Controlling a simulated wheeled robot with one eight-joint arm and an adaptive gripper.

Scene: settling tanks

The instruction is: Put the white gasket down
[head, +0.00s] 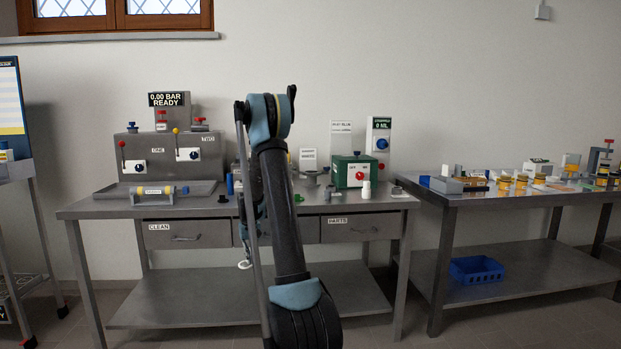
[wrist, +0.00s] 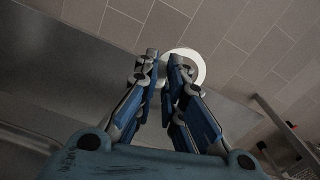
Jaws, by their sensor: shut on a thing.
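The white gasket (wrist: 201,68) is a pale ring at the fingertips of my gripper (wrist: 165,62) in the wrist view. My gripper is shut on it, and the fingers hide part of its left side. In the head view a small white bit of the gasket (head: 245,265) shows low in front of the left workbench, beside my arm. My arm hides most of the gripper there. The gasket is held in the air, below the level of the bench top (head: 100,207).
The left workbench carries a grey test rig (head: 135,150), a green box (head: 345,170) and small parts. The bench top has a bare strip along its front left. A second bench (head: 480,197) stands at right, with a blue basket (head: 476,270) on its lower shelf.

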